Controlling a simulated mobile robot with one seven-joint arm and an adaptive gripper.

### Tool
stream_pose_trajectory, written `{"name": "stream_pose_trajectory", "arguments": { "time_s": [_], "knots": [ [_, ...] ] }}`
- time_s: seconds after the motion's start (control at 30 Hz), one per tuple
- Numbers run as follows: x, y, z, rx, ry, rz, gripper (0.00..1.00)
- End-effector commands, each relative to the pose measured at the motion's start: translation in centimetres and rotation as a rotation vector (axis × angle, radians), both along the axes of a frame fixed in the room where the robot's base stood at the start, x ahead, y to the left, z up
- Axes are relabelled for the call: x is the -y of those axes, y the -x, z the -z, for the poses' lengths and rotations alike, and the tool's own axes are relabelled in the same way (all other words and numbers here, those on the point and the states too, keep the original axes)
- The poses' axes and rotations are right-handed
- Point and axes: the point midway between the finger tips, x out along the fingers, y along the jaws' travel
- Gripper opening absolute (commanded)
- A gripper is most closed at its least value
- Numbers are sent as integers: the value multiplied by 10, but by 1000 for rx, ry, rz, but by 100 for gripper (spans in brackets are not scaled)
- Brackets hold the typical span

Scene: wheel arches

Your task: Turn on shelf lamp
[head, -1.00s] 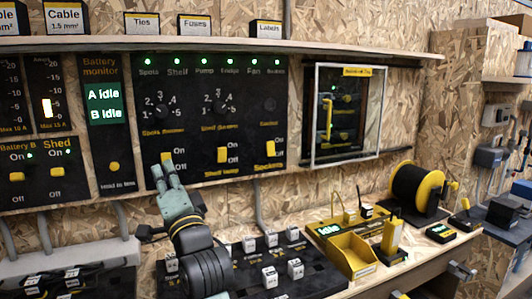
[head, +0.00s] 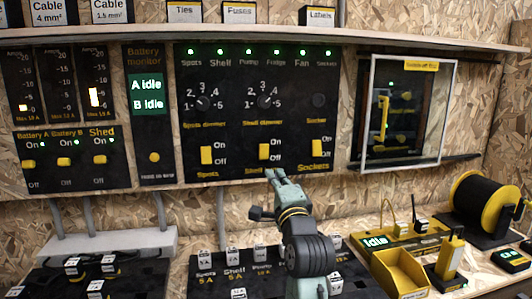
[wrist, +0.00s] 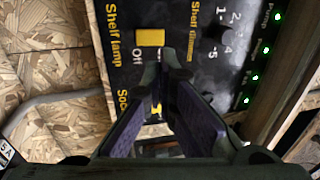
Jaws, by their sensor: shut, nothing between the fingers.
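The shelf lamp switch (head: 264,151) is a yellow rocker in the lower middle of the black panel (head: 235,120), with On and Off printed at its right. I cannot tell surely which way it is set. In the wrist view the rocker (wrist: 150,37) shows beside its Off and Shelf lamp lettering. My gripper (head: 277,173) is shut and empty, its tips just below the rocker and covering its label in the head view. In the wrist view the fingertips (wrist: 165,68) are close to the rocker; contact cannot be told.
The spots switch (head: 206,155) and sockets switch (head: 317,145) flank it. Dimmer knobs (head: 264,102) sit above. A clear-covered box (head: 405,115) is to the right. Below are a fuse block (head: 215,275), a yellow bin (head: 400,272) and a cable reel (head: 482,205).

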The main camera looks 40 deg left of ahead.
Motion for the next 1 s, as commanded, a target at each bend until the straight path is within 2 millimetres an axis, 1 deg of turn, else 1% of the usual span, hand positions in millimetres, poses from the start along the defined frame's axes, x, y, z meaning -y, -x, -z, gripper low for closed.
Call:
{"name": "stream_pose_trajectory", "arguments": {
  "time_s": [0.17,0.4,0.6,0.8,1.0],
  "knots": [
    [-22,-19,-8,-1,3,-1,0],
    [-62,-52,-19,-1,2,-1,0],
    [-87,-73,-25,0,2,-1,0],
    [-98,-83,-26,1,1,0,0],
    [-100,-85,-25,0,1,0,0]
  ]
}}
